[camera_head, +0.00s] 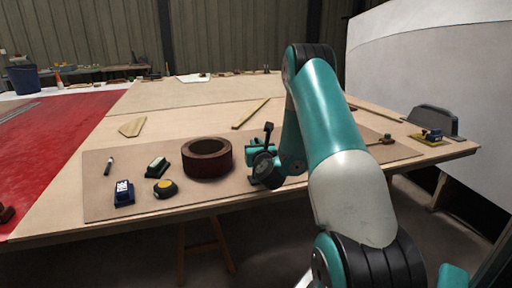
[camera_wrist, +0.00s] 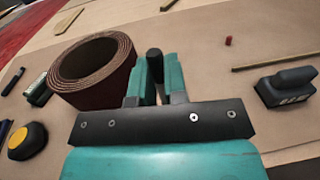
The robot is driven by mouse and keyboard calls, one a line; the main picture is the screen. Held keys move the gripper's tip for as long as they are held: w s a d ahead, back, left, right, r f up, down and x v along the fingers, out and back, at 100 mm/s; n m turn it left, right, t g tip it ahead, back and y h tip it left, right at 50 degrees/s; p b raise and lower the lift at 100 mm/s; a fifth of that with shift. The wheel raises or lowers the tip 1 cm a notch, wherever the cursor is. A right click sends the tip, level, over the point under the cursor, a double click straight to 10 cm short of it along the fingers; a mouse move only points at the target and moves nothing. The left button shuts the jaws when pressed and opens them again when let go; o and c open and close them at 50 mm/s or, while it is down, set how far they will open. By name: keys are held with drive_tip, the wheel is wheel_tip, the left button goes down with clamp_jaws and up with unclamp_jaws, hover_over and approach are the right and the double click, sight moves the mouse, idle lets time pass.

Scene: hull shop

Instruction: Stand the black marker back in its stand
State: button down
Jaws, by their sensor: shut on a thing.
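My gripper (camera_wrist: 156,76) shows in the wrist view, with its two teal fingers closed on the black marker (camera_wrist: 154,62). The marker's rounded dark end stands up between the fingers; the rest of it is hidden by them and the gripper body. In the head view my gripper (camera_head: 262,170) is low over the brown board, just right of the reddish-brown roll (camera_head: 207,173). I cannot surely pick out the marker's stand in either view; my arm covers part of the board.
On the board (camera_head: 100,205) lie a blue item (camera_head: 123,193), a black and yellow round item (camera_head: 165,188), an eraser-like block (camera_head: 156,166) and a small pen-like item (camera_head: 109,165). A black block (camera_wrist: 288,88) lies right of my gripper. The board's front middle is clear.

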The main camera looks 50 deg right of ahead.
drive_tip(key=shift+f, duration=0.25)
idle(0.3)
drive_tip(key=c, duration=1.1)
unclamp_jaws()
drive_tip(key=shift+a+b, duration=0.1)
drive_tip(key=shift+b, duration=0.25)
